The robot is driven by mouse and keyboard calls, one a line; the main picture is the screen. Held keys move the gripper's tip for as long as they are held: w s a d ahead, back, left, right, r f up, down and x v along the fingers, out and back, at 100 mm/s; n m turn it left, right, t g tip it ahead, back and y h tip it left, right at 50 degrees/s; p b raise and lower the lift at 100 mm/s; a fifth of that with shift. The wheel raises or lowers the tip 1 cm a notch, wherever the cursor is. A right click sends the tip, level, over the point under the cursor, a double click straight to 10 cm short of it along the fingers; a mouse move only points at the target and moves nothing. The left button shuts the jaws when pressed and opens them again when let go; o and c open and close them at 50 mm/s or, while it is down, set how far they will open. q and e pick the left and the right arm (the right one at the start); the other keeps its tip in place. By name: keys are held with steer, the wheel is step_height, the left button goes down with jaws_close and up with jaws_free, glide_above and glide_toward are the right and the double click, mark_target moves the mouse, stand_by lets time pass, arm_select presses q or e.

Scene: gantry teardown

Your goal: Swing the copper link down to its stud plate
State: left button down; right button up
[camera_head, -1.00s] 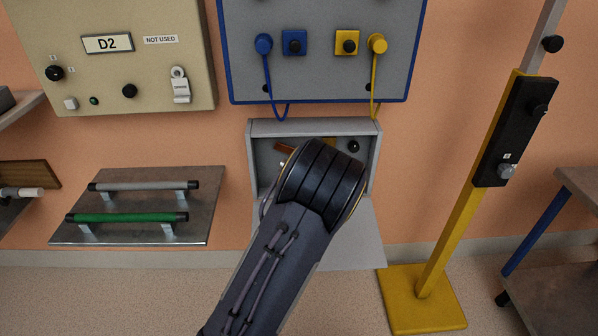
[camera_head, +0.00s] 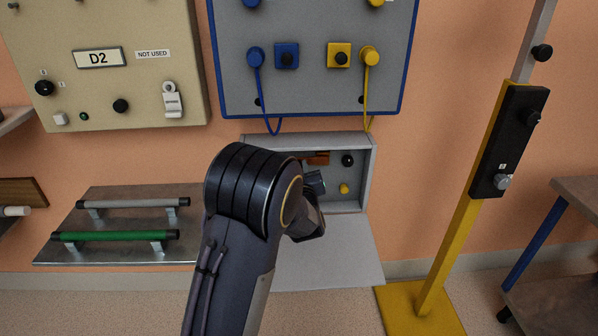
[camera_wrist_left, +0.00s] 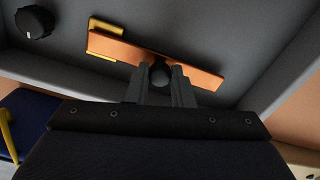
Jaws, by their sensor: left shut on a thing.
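The copper link (camera_wrist_left: 135,52) is a flat orange bar in the grey open box, lying aslant in the left wrist view. Part of it (camera_head: 318,158) shows in the head view, high in the box. My left gripper (camera_wrist_left: 160,78) is shut on the black handle standing off the link's middle. In the head view its dark body (camera_head: 315,183) shows at the box opening, with the fingertips hard to make out. A brass-yellow piece (camera_wrist_left: 107,27) borders one end of the link; whether it belongs to the stud plate I cannot tell. My right gripper is out of view.
The grey box (camera_head: 369,180) has its flap (camera_head: 330,262) lowered. A blue-edged panel (camera_head: 310,90) with hanging cords is above. A yellow post (camera_head: 450,235) stands right.

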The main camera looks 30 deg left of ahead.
arm_select(q)
steer(key=c, duration=1.3)
jaws_free()
steer(key=shift+o, duration=0.2)
steer(key=shift+s+d, duration=0.1)
steer(key=p+v, duration=0.1)
steer(key=v, duration=0.6)
steer(key=shift+s+p, duration=0.3)
steer(key=shift+p, duration=0.05)
steer(key=shift+d, duration=0.1)
